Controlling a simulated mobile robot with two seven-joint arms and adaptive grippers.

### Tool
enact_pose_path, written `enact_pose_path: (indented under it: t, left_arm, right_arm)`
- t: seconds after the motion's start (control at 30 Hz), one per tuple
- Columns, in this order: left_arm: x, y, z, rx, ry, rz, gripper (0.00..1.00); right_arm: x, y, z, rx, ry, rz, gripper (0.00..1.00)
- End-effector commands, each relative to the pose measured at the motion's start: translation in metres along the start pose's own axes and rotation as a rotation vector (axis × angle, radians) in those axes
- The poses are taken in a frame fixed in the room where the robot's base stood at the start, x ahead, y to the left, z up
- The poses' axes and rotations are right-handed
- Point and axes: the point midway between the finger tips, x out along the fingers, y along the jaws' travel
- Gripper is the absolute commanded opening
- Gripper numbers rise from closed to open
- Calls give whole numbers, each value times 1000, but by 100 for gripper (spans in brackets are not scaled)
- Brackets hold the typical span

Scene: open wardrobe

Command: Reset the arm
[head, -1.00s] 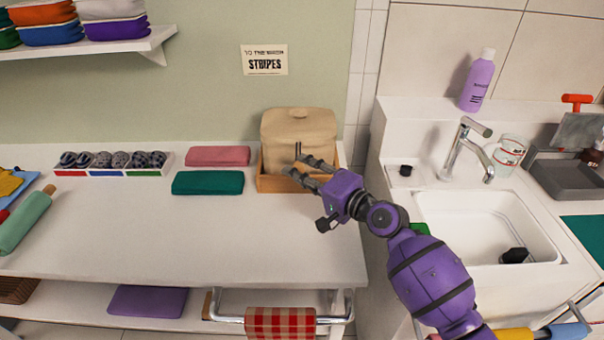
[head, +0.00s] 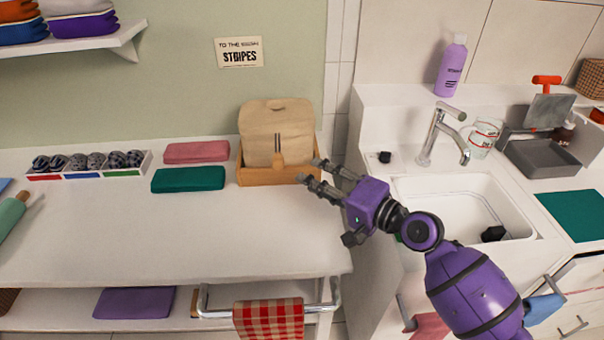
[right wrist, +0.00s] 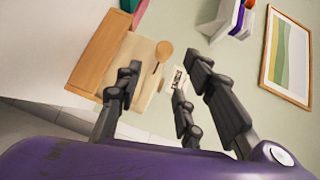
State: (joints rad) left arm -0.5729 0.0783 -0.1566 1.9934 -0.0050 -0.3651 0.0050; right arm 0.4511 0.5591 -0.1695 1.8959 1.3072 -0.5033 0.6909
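My right gripper (head: 316,177) is purple with dark fingers. It is open and empty above the right end of the white counter (head: 240,235), beside the wooden box (head: 290,177). In the right wrist view its fingers (right wrist: 165,95) are spread apart with nothing between them. The wooden box holds a beige cloth-like bundle (head: 265,125) and a wooden-handled tool (head: 278,158). The box also shows in the right wrist view (right wrist: 98,52). My left gripper is not in view.
A white sink (head: 440,205) with a tap (head: 436,135) lies right of the counter. A teal folded cloth (head: 187,180), a pink one (head: 196,152) and a sorting tray (head: 88,174) line the back. The counter's front middle is clear.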

Motion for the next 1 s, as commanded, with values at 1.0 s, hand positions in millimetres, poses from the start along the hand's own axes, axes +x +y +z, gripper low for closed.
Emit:
enact_pose_path:
  t: [1.0]
  left_arm:
    - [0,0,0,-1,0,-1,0]
  right_arm:
    - [-93,135,126,-293,-167,373,36]
